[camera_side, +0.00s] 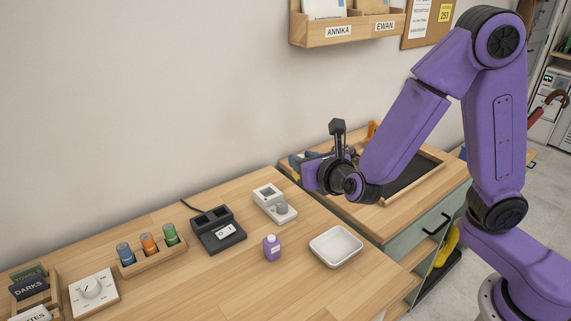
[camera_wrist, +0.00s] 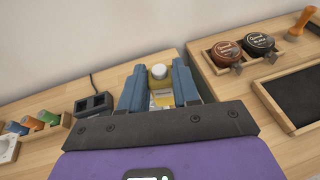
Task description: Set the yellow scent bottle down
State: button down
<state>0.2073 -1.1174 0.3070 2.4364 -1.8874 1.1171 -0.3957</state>
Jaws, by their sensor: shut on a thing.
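The yellow scent bottle (camera_wrist: 157,86) with a white cap is between the two blue fingers of my gripper (camera_wrist: 158,92) in the wrist view. The gripper is shut on it. In the side view my gripper (camera_side: 296,164) is above the back of the wooden counter, near its right end. There the purple hand hides most of the fingers and nearly all of the bottle. I cannot tell how high the bottle's base is above the counter.
A purple bottle (camera_side: 272,248) stands on the counter left of a white tray (camera_side: 315,246). Behind them are a white device (camera_side: 268,196) and a black device (camera_side: 222,236). A rack of colored spools (camera_side: 148,259) is left. Shoe-polish tins (camera_wrist: 228,50) sit on the right-hand cabinet.

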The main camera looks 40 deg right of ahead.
jog(key=s+d+r+m+g+h, duration=0.1)
jog(key=s+d+m+g+h, duration=0.2)
jog(key=s, duration=1)
jog(key=s+d+m+g+h, duration=0.1)
jog(key=s+m+h, duration=0.35)
jog(key=s, duration=0.75)
send_over(336, 255)
jog(key=shift+n, duration=0.25)
notch_tip(336, 255, down, 10)
jog(key=shift+s+r, duration=0.1)
jog(key=shift+r, duration=0.15)
jog(key=shift+f, duration=1.7)
jog(key=shift+f, duration=0.15)
